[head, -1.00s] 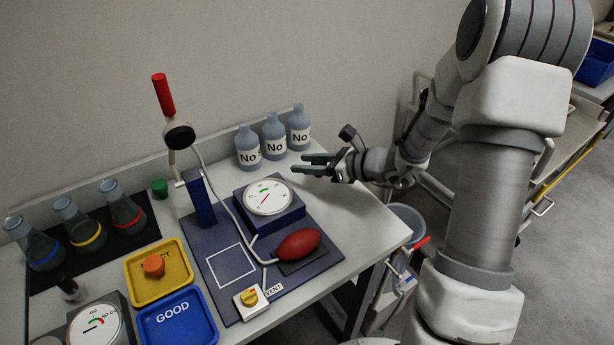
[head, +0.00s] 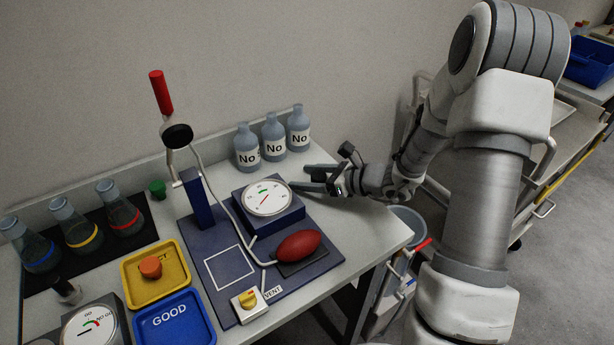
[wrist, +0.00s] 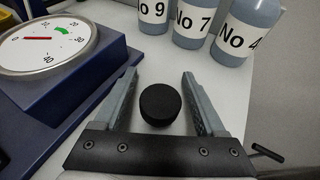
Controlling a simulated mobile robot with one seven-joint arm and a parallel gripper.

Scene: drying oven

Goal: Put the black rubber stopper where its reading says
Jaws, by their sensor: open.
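The black rubber stopper (wrist: 160,105) stands on the bench in the wrist view, between the two fingers of my gripper (wrist: 160,78), with a gap on each side. My gripper is open and also shows in the head view (head: 303,186), low over the bench, right of the round dial gauge (head: 268,198). The stopper cannot be made out in the head view. The yellow tray (head: 130,297) holds an orange stopper (head: 151,267). The blue tray marked GOOD (head: 176,318) is empty.
Numbered grey bottles (head: 273,137) stand behind my gripper. The blue board carries a post (head: 197,198), a red bulb (head: 298,245) and a yellow vent knob (head: 248,299). The bench's right edge is close.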

